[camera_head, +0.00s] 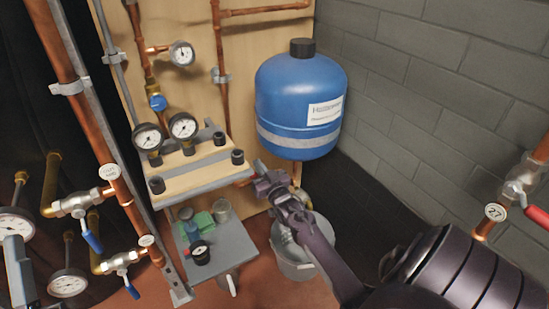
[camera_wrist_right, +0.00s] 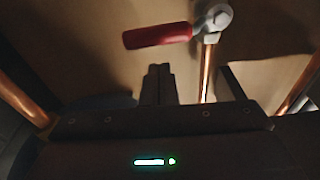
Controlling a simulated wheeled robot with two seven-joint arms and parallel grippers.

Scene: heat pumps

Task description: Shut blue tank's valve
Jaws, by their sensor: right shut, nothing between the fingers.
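The blue tank (camera_head: 300,105), with a black cap and white label, is on the wooden panel at the upper middle of the head view. My right gripper (camera_head: 262,178) is just below the tank, shut and empty. In the right wrist view, a valve with a red lever handle (camera_wrist_right: 158,33) and a grey body (camera_wrist_right: 212,20) sits on a copper pipe. The lever points left across the view. My right fingertips (camera_wrist_right: 158,72) are below the lever in that view, apparently apart from it. In the head view my gripper mostly hides this valve.
A shelf with two gauges (camera_head: 165,132) stands left of my right gripper. A lower grey shelf (camera_head: 235,250) holds small items. A grey bucket (camera_head: 300,268) is on the floor beneath my arm. Blue-handled valves (camera_head: 92,240) are left, and another red-handled valve (camera_head: 537,215) is far right.

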